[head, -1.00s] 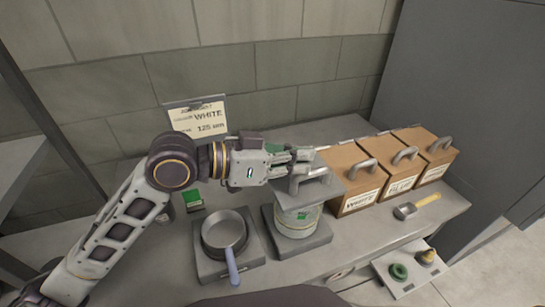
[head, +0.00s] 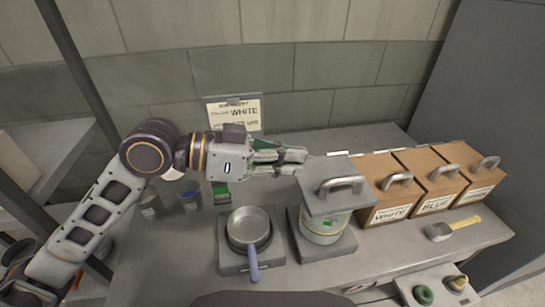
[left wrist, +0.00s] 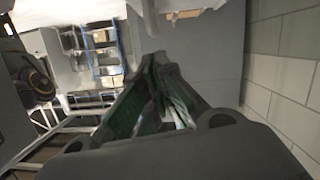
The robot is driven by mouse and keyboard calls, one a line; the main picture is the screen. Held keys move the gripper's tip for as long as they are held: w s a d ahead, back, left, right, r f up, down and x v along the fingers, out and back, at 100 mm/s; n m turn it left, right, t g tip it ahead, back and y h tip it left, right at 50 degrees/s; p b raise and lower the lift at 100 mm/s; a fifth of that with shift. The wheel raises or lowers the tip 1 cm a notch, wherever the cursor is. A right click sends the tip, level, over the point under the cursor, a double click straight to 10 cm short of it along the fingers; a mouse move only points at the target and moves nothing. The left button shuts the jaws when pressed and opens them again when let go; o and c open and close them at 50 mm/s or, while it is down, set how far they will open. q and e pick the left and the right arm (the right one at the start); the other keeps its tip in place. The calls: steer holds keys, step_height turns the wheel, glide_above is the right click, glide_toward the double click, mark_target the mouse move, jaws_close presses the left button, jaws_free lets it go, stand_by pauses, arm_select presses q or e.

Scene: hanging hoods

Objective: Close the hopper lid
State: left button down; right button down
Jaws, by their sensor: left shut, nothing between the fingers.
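A grey square lid (head: 325,204) with a bar handle (head: 341,184) covers the top of a round pale container (head: 322,230) with a green mark, on a grey base. Whether a gap lies under the lid is hard to tell. Three brown boxes beside it also have handled tops that look down; labels read WHITE and BLUE. My left gripper (head: 301,160) is shut and empty, just behind and left of the grey lid, apparently apart from it. In the left wrist view its fingers (left wrist: 158,62) meet at the tips. My right gripper is not in view.
A pan (head: 247,228) sits on a grey scale left of the container. A scoop (head: 453,229) lies before the boxes. A WHITE sign (head: 240,113) stands at the back, near the wall. Small cups (head: 188,200) stand at left. A tray with green and yellow knobs is at lower right.

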arm_select(q)
steer(key=shift+v, duration=1.55)
